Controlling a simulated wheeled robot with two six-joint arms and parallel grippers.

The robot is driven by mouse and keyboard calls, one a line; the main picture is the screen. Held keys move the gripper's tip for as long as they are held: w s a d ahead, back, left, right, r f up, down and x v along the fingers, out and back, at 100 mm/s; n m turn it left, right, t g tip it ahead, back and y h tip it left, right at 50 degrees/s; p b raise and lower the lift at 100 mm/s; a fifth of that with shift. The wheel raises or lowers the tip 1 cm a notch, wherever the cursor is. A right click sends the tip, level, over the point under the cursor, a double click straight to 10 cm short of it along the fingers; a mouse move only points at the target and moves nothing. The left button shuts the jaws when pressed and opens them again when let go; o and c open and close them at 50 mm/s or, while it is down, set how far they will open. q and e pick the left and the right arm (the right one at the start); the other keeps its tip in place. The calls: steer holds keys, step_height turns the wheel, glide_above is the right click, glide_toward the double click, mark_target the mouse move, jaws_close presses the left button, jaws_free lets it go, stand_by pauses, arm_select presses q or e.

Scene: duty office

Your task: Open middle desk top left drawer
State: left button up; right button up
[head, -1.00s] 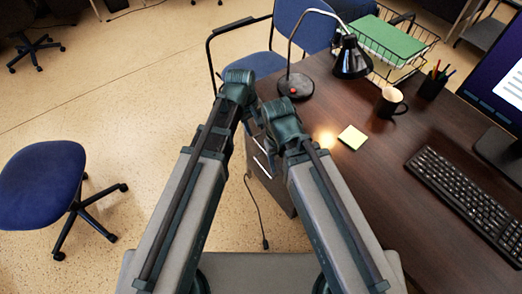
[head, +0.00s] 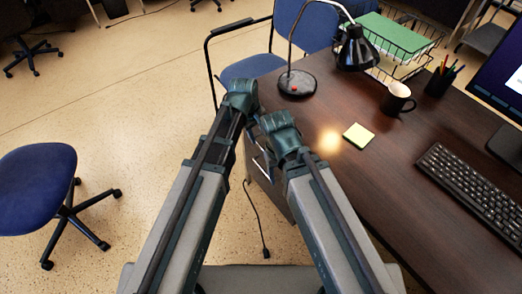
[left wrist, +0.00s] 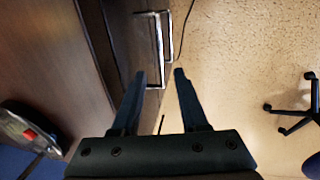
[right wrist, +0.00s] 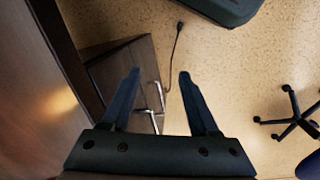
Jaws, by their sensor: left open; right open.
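The drawer unit (head: 272,190) stands under the left end of the brown desk (head: 385,180), partly hidden by my arms in the head view. Its drawer fronts look shut. Two bright bar handles (left wrist: 160,50) show in the left wrist view, just beyond my open left gripper (left wrist: 159,78). The fingers are empty, and I cannot tell how far they are from the handles. In the head view, both sets of fingertips are hidden.
A lamp (head: 355,52), mug (head: 397,98), sticky notes (head: 358,133) and keyboard (head: 475,190) are on the desk. A blue chair (head: 252,66) stands behind it; another (head: 35,185) is at left. A cable (head: 252,210) lies on the floor.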

mark_target(262, 147)
arm_select(q)
steer(key=f+b, duration=0.1)
steer(key=f, duration=0.1)
steer(key=f+b, duration=0.2)
steer(key=d+f+b, duration=0.1)
steer(key=f+b, duration=0.1)
steer(key=shift+w+f, duration=0.3)
steer(key=shift+w, duration=0.1)
steer(key=shift+c, duration=0.2)
jaws_close()
stand_by(0.9)
